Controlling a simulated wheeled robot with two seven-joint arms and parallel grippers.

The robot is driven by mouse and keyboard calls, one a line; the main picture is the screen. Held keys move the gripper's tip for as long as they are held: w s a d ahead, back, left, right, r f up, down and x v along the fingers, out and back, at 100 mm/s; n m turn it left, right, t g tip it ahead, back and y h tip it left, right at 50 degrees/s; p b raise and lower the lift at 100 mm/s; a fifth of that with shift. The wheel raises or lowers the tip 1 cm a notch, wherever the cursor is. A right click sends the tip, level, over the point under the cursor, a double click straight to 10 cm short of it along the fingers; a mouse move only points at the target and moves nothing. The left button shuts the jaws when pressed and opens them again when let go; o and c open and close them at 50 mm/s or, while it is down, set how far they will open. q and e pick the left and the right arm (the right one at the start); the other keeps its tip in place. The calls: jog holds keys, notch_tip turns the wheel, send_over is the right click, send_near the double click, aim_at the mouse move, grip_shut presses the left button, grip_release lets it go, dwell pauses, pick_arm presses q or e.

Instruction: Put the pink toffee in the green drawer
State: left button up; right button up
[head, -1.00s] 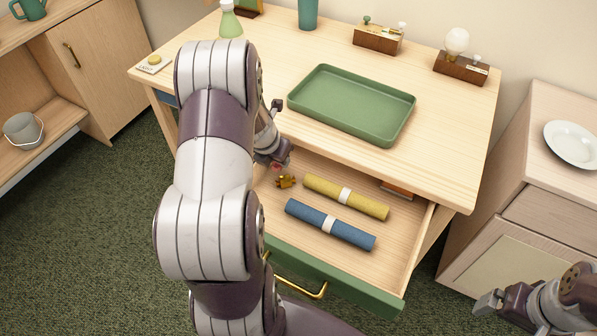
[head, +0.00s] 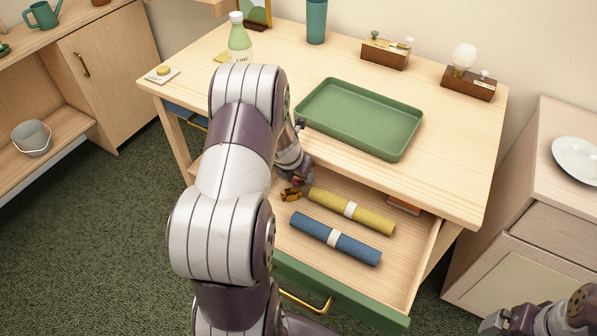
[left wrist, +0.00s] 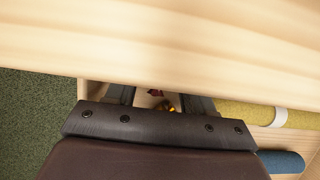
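The green-fronted drawer (head: 350,299) is pulled out below the wooden table. My left gripper (head: 298,181) reaches into its back left part, partly under the tabletop edge. In the left wrist view the fingers (left wrist: 158,100) stand apart, with their tips hidden by the tabletop. A small dark pinkish-red thing (left wrist: 155,92), possibly the pink toffee, shows between them; I cannot see it touching either finger. A small gold thing (head: 291,194) lies just in front of the gripper. My right gripper (head: 492,322) is at the lower right, away from the drawer, its opening unclear.
A yellow roll (head: 351,211) and a blue roll (head: 335,239) lie in the drawer to the right. A green tray (head: 360,118), a lime bottle (head: 239,40) and a teal cup (head: 316,22) stand on the table. A pale cabinet (head: 545,225) stands at right.

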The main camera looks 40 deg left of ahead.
pick_arm(q)
jog(key=shift+r, duration=0.1)
jog(key=p+v, duration=0.5)
jog(key=v, duration=0.7)
jog(key=s+d+r+n+g, duration=0.1)
jog(key=s+d+n, duration=0.2)
jog(key=d+n, duration=0.3)
jog(key=s+d+r+n+g, duration=0.1)
jog(key=s+d+n, duration=0.3)
jog(key=n, duration=1.3)
jog(key=s+d+r+n+g, duration=0.1)
jog(key=s+d+r+n, duration=0.1)
jog(key=d+n, duration=0.6)
jog(key=s+n, duration=0.1)
jog(key=n, duration=0.2)
jog(key=shift+s+d, duration=0.2)
jog(key=shift+d, duration=0.15)
jog(key=shift+r, duration=0.1)
